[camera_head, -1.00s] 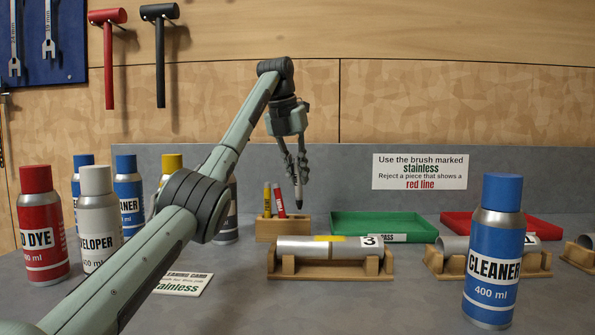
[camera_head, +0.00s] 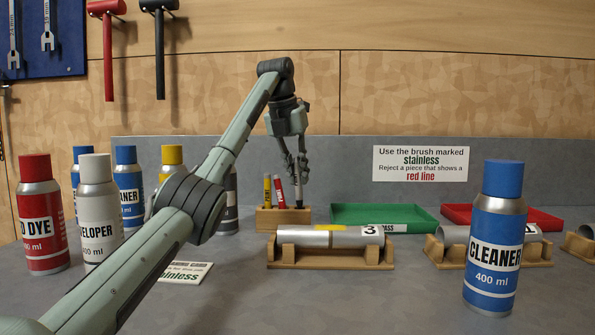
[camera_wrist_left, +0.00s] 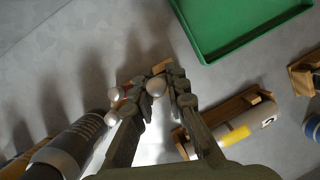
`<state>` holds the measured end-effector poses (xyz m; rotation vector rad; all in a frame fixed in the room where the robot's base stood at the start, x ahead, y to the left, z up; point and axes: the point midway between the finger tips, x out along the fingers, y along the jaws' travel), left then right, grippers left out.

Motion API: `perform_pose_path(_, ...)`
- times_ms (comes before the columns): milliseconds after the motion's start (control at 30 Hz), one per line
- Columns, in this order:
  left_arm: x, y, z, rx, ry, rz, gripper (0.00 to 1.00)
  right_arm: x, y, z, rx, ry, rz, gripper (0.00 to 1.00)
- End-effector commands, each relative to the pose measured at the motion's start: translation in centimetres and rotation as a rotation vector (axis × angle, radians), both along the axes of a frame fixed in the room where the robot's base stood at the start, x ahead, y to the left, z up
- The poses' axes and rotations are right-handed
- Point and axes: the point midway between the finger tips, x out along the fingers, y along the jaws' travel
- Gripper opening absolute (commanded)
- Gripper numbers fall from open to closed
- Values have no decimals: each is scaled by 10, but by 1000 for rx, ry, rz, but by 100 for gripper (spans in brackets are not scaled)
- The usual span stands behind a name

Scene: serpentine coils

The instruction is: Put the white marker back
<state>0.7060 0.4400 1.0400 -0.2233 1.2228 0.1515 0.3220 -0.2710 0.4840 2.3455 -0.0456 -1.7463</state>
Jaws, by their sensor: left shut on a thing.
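My left gripper (camera_head: 299,178) is shut on the white marker (camera_head: 298,192), which it holds upright by the upper part. The marker's dark lower end meets the top of the right part of the small wooden holder (camera_head: 270,222); I cannot tell whether it is inside a hole. A yellow marker (camera_head: 267,187) and a red marker (camera_head: 279,190) stand in the holder to the left. In the left wrist view, the marker's pale round end (camera_wrist_left: 156,86) shows between the fingers (camera_wrist_left: 160,90). My right gripper is not in view.
A silver tube with a yellow band (camera_head: 325,236) lies on a wooden cradle in front of the holder. A green tray (camera_head: 350,212) is to the right, with a red tray (camera_head: 540,217) beyond. Spray cans, including a developer can (camera_head: 97,210), crowd the left; a cleaner can (camera_head: 495,240) stands front right.

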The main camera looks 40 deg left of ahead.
Motion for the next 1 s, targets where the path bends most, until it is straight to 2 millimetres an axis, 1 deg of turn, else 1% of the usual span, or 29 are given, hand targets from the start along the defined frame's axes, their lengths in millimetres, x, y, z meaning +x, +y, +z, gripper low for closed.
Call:
perform_pose_path(33,0,0,-4,1,0,0,0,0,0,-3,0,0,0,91)
perform_pose_path(600,0,0,-26,-1,0,0,0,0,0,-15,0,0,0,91)
perform_pose_path(1000,0,0,-29,0,-1,0,0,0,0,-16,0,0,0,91)
